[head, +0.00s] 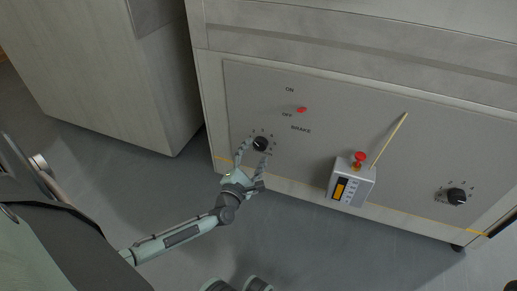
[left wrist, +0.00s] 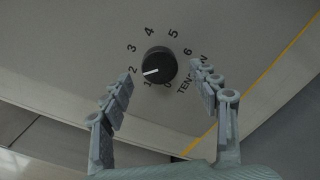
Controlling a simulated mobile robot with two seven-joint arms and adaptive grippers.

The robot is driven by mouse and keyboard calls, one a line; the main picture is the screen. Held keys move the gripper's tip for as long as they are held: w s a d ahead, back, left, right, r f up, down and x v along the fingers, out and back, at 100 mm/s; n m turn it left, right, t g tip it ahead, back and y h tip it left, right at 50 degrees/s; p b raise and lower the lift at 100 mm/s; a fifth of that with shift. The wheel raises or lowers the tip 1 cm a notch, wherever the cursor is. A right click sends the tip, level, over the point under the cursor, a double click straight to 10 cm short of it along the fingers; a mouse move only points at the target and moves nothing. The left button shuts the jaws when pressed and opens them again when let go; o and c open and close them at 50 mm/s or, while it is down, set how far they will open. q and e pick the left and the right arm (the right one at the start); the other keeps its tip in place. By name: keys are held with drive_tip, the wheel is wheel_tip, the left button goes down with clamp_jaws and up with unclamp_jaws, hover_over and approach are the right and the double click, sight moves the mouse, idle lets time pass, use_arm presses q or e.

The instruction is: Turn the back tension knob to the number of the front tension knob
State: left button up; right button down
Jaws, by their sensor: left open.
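A black tension knob (head: 260,143) sits on the left of the grey machine panel. In the left wrist view the knob (left wrist: 161,64) has a white pointer lying between 1 and 2, nearer 2. Numbers ring it, and the word TENSION beside it is partly covered by a finger. My left gripper (head: 255,154) is open, its fingers on either side of this knob with gaps visible in the wrist view. A second black knob (head: 456,196) is at the panel's right; its pointer and numbers are too small to read.
A red switch (head: 301,109) with ON, OFF and BRAKE labels is above the left knob. A grey control box (head: 346,188) with a red button (head: 360,156) stands before the panel, beside a thin yellow rod (head: 389,139). A grey cabinet (head: 120,80) is at left.

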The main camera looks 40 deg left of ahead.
sight(259, 147)
use_arm(q)
drive_tip(key=shift+x, duration=1.7)
drive_tip(key=shift+c, duration=0.3)
drive_tip(key=c, duration=1.1)
